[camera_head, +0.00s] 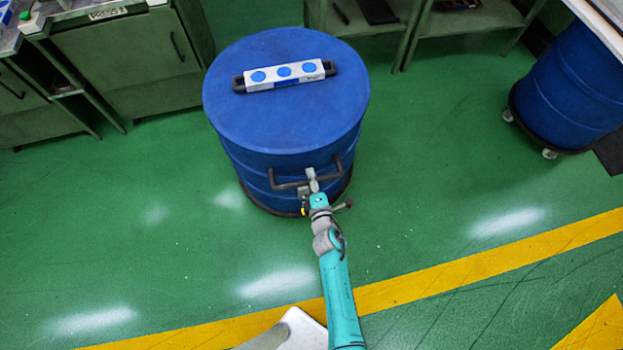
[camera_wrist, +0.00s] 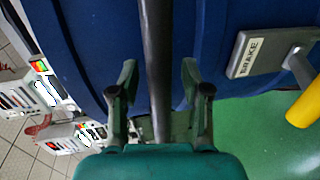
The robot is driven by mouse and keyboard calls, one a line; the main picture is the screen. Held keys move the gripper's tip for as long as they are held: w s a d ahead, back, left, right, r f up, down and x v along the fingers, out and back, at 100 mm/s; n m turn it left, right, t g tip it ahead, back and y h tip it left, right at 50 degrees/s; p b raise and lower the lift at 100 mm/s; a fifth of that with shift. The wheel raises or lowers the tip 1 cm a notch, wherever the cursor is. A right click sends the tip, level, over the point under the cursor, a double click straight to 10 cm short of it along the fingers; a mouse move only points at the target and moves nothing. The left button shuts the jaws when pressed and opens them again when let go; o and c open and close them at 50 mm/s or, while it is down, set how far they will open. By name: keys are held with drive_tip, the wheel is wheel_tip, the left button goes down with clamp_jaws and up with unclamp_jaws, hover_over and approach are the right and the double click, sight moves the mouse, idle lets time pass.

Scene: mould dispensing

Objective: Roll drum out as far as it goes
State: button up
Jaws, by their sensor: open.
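The blue drum (camera_head: 262,120) stands upright on the green floor in front of the benches. A dark bar handle (camera_head: 289,186) runs across its near side. In the wrist view the drum (camera_wrist: 95,35) fills the upper part, and the handle bar (camera_wrist: 157,45) runs between my gripper's fingers (camera_wrist: 157,78). The fingers are open with a gap on each side of the bar. In the head view my gripper (camera_head: 313,186) is at the handle. A grey plate marked BRAKE (camera_wrist: 258,52) with a yellow-tipped lever (camera_wrist: 304,108) sits beside the handle.
Green cabinets (camera_head: 125,55) stand behind left and a shelf bench (camera_head: 465,18) behind right. Another blue drum (camera_head: 570,90) on casters is at the right, partly under a table. The floor (camera_head: 430,190) between and in front is clear, with a yellow line (camera_head: 420,288) across it.

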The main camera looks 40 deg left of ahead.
clamp_jaws()
drive_tip(key=shift+s+d, duration=0.1)
